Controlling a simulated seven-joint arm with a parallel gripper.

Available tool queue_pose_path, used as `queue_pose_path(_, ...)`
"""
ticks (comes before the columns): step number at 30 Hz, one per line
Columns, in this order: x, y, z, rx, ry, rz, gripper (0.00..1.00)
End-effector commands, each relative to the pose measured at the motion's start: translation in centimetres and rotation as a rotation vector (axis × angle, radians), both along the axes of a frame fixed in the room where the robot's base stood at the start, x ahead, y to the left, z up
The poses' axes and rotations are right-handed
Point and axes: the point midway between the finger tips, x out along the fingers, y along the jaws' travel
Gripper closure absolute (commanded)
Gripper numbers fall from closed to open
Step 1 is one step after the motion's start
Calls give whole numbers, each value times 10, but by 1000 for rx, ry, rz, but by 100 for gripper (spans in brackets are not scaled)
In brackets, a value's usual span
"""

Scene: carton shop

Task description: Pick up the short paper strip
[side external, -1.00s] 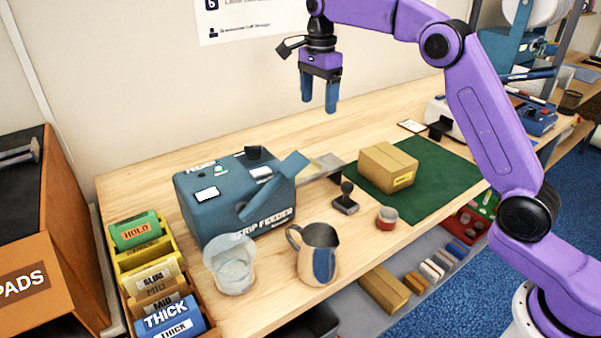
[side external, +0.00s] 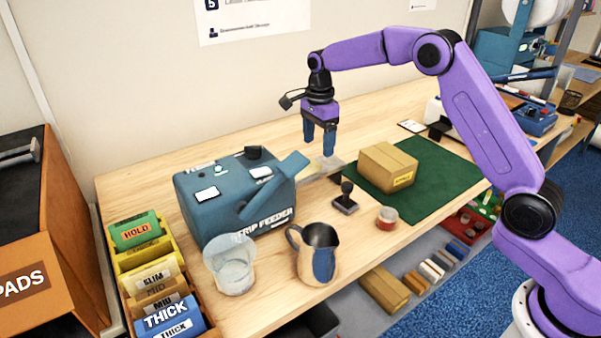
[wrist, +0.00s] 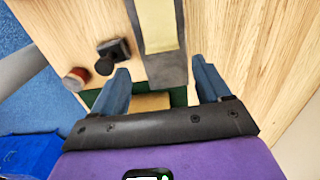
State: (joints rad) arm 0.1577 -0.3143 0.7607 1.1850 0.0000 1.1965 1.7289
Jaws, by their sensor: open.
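The short paper strip (wrist: 158,24) is pale yellow and lies on a grey metal chute (wrist: 166,69) at the top of the wrist view. In the side view the chute (side external: 335,163) sticks out to the right of the blue strip feeder (side external: 215,208), and the strip is hard to make out there. My gripper (side external: 319,147) points down just above the chute. It is open and empty, with its blue fingers (wrist: 163,80) spread wider than the chute in the wrist view. The strip is not between them in that picture.
A brown carton (side external: 388,167) sits on a green mat (side external: 440,168) right of the chute. A black stamp (side external: 345,198), a red-based round pot (side external: 387,218), a metal jug (side external: 317,252) and a clear cup (side external: 231,262) stand in front.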

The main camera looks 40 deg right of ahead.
Motion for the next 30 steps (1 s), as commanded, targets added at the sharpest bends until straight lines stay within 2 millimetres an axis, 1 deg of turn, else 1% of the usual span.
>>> queue_pose_path(5, 1, 2, -12, 0, 3, 1, 23)
queue_pose_path(9, 3, 4, -33, -1, 3, 2, 23)
queue_pose_path(13, 4, 5, -48, 0, 1, 2, 23)
queue_pose_path(17, 4, 5, -54, 0, 0, 1, 23)
queue_pose_path(23, 4, 5, -54, 0, -1, 1, 23)
queue_pose_path(26, 4, 5, -54, 0, -1, 1, 53)
queue_pose_path(27, 4, 5, -54, 0, -1, 1, 66)
queue_pose_path(28, 4, 5, -54, 0, -1, 1, 72)
queue_pose_path(30, 4, 5, -54, 0, -1, 1, 72)
